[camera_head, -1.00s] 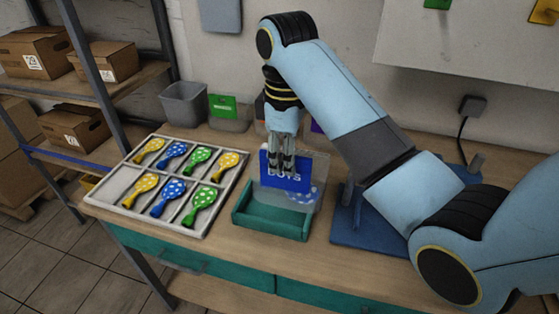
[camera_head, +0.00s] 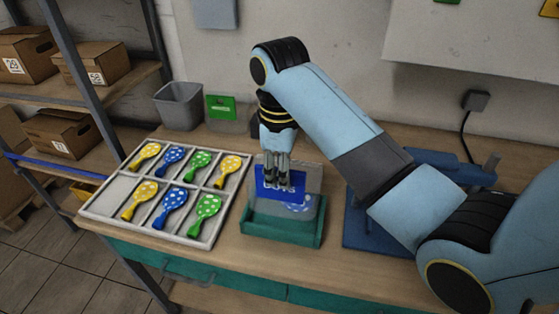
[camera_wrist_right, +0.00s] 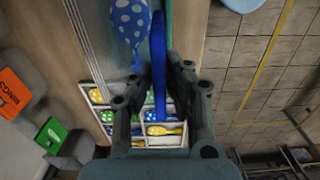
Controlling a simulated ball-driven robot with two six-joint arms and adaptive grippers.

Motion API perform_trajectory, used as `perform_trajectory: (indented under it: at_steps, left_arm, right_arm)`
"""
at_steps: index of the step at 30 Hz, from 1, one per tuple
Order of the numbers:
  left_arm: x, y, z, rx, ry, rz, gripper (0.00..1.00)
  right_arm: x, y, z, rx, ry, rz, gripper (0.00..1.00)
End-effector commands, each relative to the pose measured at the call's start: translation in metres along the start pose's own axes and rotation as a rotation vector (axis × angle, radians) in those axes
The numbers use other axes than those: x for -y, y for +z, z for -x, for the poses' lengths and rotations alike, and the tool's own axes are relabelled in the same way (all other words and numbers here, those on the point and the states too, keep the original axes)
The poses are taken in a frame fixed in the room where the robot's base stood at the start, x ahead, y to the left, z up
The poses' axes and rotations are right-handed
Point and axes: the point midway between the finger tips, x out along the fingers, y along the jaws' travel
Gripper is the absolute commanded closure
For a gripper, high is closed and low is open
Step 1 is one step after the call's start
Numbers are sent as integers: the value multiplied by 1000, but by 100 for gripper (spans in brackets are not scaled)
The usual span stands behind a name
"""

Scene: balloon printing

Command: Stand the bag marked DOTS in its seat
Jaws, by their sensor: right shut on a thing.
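The DOTS bag has a blue header (camera_head: 283,191) and a blue dotted balloon (camera_head: 301,207) below it. My right gripper (camera_head: 276,186) points down and is shut on the header, covering most of its lettering. The bag hangs upright over the teal seat (camera_head: 282,233), in front of a clear grey panel (camera_head: 314,180) at its back. Whether the bag's bottom touches the seat is unclear. In the right wrist view, the header shows edge-on (camera_wrist_right: 158,60) between my fingers, with the balloon (camera_wrist_right: 130,22) beside it. My left gripper is not in view.
A sectioned tray (camera_head: 93,213) of yellow, blue and green dotted balloons lies left of the seat. A grey bin (camera_head: 180,107) and a green-labelled container (camera_head: 221,108) stand behind. A blue stand (camera_head: 365,228) is at the right. Bench is bare between seat and stand.

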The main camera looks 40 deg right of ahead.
Motion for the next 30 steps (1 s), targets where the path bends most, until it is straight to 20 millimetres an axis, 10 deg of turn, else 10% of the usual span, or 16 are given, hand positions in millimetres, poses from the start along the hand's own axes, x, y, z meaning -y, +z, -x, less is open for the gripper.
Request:
perform_trajectory:
  at_steps: [30]
  left_arm:
    - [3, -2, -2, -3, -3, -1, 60]
  right_arm:
    - [0, 0, -62, 0, 1, 0, 100]
